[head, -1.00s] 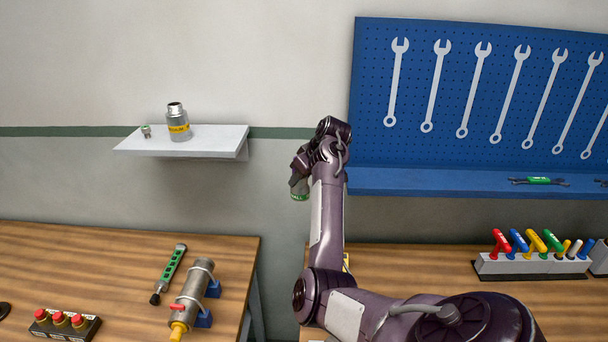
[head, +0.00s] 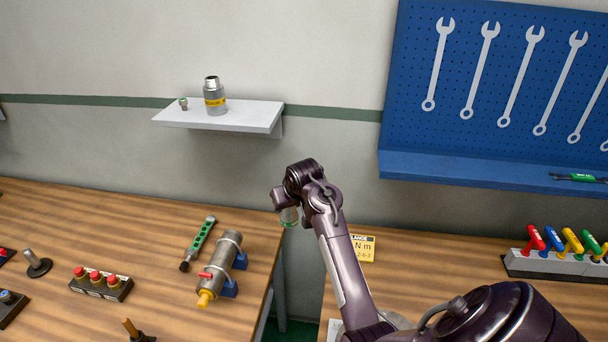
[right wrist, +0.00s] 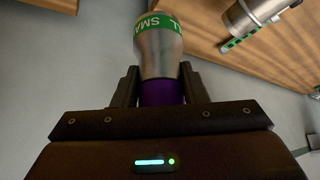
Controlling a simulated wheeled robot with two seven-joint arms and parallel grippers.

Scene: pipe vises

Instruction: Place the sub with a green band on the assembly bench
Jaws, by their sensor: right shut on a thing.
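The sub with a green band (right wrist: 160,45) is a silver cylinder with white lettering on the band, seen in the right wrist view. My right gripper (right wrist: 160,92) is shut on its narrower purple end. In the head view the right gripper (head: 283,205) is beyond the right edge of the left wooden bench, and the green-banded sub (head: 289,217) is partly hidden by it. No label in view tells which bench (head: 130,225) is the assembly bench. My left gripper is not in view.
A yellow-banded sub (head: 214,97) stands on a wall shelf (head: 240,117) beside a small fitting (head: 183,104). A clamped pipe (head: 222,265), a green-handled tool (head: 200,240) and a red button box (head: 100,284) occupy the left bench. A gap separates it from the right bench (head: 440,265).

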